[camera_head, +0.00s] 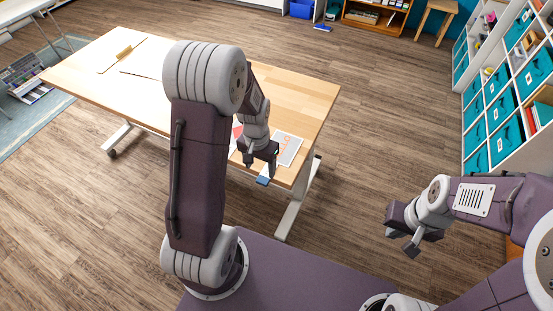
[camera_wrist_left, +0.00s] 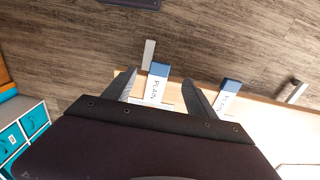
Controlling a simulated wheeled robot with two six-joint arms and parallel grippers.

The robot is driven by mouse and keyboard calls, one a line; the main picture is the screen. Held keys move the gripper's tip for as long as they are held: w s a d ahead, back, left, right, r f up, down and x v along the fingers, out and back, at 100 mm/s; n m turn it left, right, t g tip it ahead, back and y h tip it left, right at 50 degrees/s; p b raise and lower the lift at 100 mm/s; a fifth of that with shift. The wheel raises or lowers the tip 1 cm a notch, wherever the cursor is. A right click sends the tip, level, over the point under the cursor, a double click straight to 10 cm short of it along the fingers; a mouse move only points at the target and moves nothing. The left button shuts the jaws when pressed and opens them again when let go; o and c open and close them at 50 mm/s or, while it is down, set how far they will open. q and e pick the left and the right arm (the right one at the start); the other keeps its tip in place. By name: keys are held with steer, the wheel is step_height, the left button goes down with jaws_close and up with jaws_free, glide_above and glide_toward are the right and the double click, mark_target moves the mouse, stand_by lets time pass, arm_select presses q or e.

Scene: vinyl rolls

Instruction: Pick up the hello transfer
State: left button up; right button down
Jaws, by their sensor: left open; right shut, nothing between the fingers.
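A pale sheet with orange-red markings (camera_head: 287,149) lies near the table's near right corner; its lettering is too small to read, so I cannot confirm it is the hello transfer. My left gripper (camera_head: 259,165) is open over the table edge, just left of that sheet. In the left wrist view, its spread fingers (camera_wrist_left: 160,92) have a white strip marked PLAN (camera_wrist_left: 155,91) with a blue end between them. A second PLAN strip (camera_wrist_left: 225,101) is beyond the right finger. My right gripper (camera_head: 402,241) is shut and empty, off to the right above the floor.
A red-marked sheet (camera_head: 236,134) is partly hidden behind my left arm. White shelving with teal bins (camera_head: 505,110) stands at right. Open floor (camera_head: 390,120) lies between.

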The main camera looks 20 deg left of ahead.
mark_target(261, 183)
arm_select(q)
steer(key=f, duration=0.2)
steer(key=w+f, duration=0.1)
steer(key=f, duration=0.3)
steer(key=s+f, duration=0.1)
steer(key=f, duration=0.1)
steer(key=shift+a+f+b, duration=0.1)
steer(key=shift+f+b, duration=0.3)
steer(key=shift+w+f, duration=0.1)
steer(key=shift+f, duration=0.05)
steer(key=c, duration=1.4)
